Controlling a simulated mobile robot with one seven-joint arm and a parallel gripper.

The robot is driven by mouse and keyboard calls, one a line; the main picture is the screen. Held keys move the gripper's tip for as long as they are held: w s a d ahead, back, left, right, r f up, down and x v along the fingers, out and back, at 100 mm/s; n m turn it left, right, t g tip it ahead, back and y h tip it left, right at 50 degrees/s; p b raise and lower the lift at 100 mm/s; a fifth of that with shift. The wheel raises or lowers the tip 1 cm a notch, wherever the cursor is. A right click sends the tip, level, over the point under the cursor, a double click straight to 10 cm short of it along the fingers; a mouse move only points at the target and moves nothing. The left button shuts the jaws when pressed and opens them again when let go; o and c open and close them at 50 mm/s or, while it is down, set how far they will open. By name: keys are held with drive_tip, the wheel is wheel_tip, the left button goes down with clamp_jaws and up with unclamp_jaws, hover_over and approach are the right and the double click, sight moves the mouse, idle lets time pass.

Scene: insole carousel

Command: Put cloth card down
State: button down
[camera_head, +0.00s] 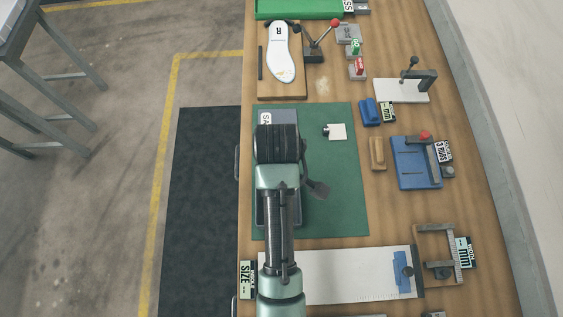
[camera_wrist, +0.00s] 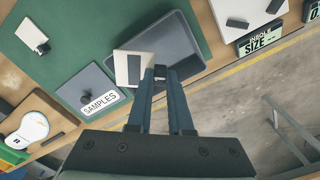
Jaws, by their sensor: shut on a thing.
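My gripper (camera_wrist: 160,72) is shut on the cloth card (camera_wrist: 120,68), a pale piece with a dark strip. In the wrist view the card extends left of the fingertips, over the near part of a dark grey tray (camera_wrist: 182,28). I cannot tell whether the card touches the tray or hangs above it. In the head view my arm hides the card and the fingertips, and most of the tray.
A grey plate labelled SAMPLES (camera_wrist: 88,86) lies beside the tray on the green mat (camera_head: 340,200). A small white piece with a dark clip (camera_head: 337,131) lies on the mat. An insole board (camera_head: 282,88) stands beyond. The mat's right side is mostly clear.

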drive_tip(key=f+n, duration=0.2)
drive_tip(key=f, duration=0.1)
drive_tip(key=s+f+n+p, duration=0.1)
drive_tip(key=f+n, duration=0.4)
drive_tip(key=f, duration=0.1)
drive_tip(key=shift+s+a+f+p, duration=0.15)
drive_tip(key=shift+s+f+p, duration=0.1)
drive_tip(key=shift+f+p, duration=0.15)
drive_tip(key=shift+f, duration=0.15)
drive_tip(key=c, duration=0.8)
unclamp_jaws()
drive_tip(key=shift+c, duration=0.2)
